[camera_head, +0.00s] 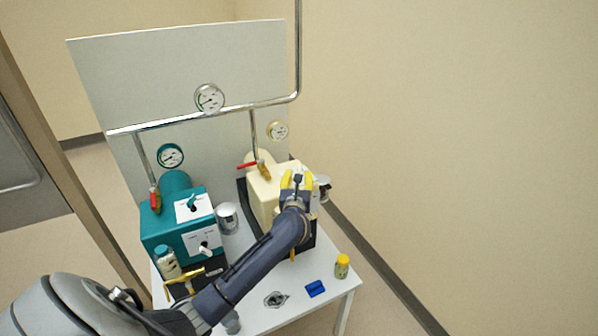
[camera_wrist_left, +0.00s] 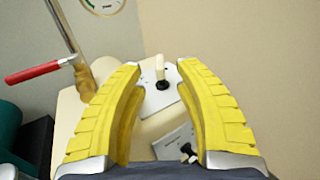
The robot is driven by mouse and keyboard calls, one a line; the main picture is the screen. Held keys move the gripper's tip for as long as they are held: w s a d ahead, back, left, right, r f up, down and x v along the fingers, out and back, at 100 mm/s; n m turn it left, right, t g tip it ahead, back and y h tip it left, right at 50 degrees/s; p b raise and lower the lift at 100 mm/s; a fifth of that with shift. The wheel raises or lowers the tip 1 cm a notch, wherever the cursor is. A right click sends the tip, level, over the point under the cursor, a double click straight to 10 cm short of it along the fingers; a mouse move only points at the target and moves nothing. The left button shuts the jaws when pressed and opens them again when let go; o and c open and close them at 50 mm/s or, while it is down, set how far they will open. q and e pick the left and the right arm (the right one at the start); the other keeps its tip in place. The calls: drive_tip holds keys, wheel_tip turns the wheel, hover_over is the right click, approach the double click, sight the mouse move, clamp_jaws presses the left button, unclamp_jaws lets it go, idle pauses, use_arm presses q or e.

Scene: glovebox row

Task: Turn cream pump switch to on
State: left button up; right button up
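The cream pump (camera_head: 262,192) stands on the right part of the white table. In the left wrist view its top (camera_wrist_left: 68,118) carries a white plate with a black-based, cream toggle switch (camera_wrist_left: 161,74), whose lever stands up. A second plate with a black-based knob (camera_wrist_left: 188,152) sits lower on the pump. My left gripper (camera_head: 297,178) is over the cream pump, its yellow fingers apart and empty. In the left wrist view the toggle lies beyond and between the fingertips (camera_wrist_left: 160,66), with no visible contact. In the head view the gripper hides the switch. My right gripper is not in view.
A teal pump (camera_head: 165,228) with its own switches stands to the left. A red-handled valve (camera_wrist_left: 33,72) and pipe rise beside the cream pump. A metal cup (camera_head: 227,218), a blue block (camera_head: 315,288) and a yellow-capped jar (camera_head: 342,266) are on the table.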

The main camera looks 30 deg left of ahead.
use_arm(q)
drive_tip(key=v, duration=0.7)
drive_tip(key=shift+r, duration=0.1)
idle(0.6)
